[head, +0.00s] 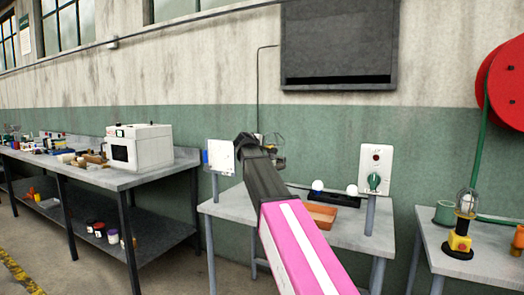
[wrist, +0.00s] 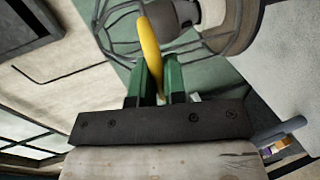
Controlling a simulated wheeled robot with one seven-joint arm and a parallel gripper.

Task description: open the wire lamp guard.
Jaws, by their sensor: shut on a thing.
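The wire lamp guard (head: 275,142) shows beyond the end of my arm in the head view, small and partly hidden. In the wrist view its dark wires (wrist: 108,28) curve across the top, around a grey lamp holder (wrist: 172,18). A curved yellow tab (wrist: 149,42) stands beside the holder. My gripper (wrist: 159,75) has its two green fingers shut on this yellow tab. In the head view my gripper (head: 260,143) is mostly hidden by my arm. I cannot tell how far the guard is swung.
A white panel on a post (head: 220,157) stands left of my gripper. A switch box with a green knob (head: 376,170) is at right. The small table (head: 225,208) holds white bulbs (head: 318,186) and a brown block (head: 321,215). A caged lamp (head: 464,220) stands far right.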

